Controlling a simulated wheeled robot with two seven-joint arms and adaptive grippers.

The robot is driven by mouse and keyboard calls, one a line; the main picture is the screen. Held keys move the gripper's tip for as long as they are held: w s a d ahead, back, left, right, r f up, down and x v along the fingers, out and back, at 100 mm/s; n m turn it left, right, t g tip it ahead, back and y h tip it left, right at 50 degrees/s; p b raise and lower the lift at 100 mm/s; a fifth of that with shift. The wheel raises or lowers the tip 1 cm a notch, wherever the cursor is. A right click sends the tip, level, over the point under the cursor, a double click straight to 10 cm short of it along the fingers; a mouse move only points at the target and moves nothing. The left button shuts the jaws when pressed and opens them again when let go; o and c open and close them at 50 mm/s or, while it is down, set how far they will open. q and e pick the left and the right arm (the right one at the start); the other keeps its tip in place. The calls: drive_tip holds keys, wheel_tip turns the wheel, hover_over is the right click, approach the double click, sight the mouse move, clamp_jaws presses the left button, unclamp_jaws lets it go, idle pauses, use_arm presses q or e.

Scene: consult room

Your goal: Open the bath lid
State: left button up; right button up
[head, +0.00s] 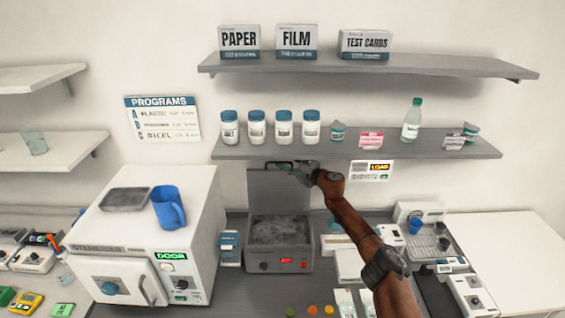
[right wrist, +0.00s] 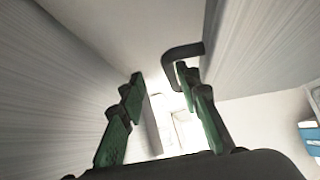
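The bath (head: 264,264) is a grey metal box on the counter with a red-lit display on its front. Its top is open and shows a dark speckled inside. The lid (head: 270,190), a flat grey panel, stands upright at the back of the bath, under the shelf. A dark handle shows at its top edge; a black bent handle (right wrist: 183,52) is in the right wrist view. My right gripper (head: 297,172) is at the lid's upper right, beside the handle. Its green fingers (right wrist: 160,78) are apart with nothing clearly between them. My left gripper is out of view.
The lower shelf (head: 350,149) with several jars and a bottle hangs just above my right gripper. A white sterilizer (head: 205,220) with a blue jug (head: 167,208) stands left of the bath. A small blue-and-white box (head: 229,248) is between them.

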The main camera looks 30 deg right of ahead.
drive_tip(key=shift+a+r, duration=0.1)
drive_tip(key=shift+r, duration=0.05)
drive_tip(key=shift+s, duration=0.15)
drive_tip(key=v, duration=0.7)
idle(0.6)
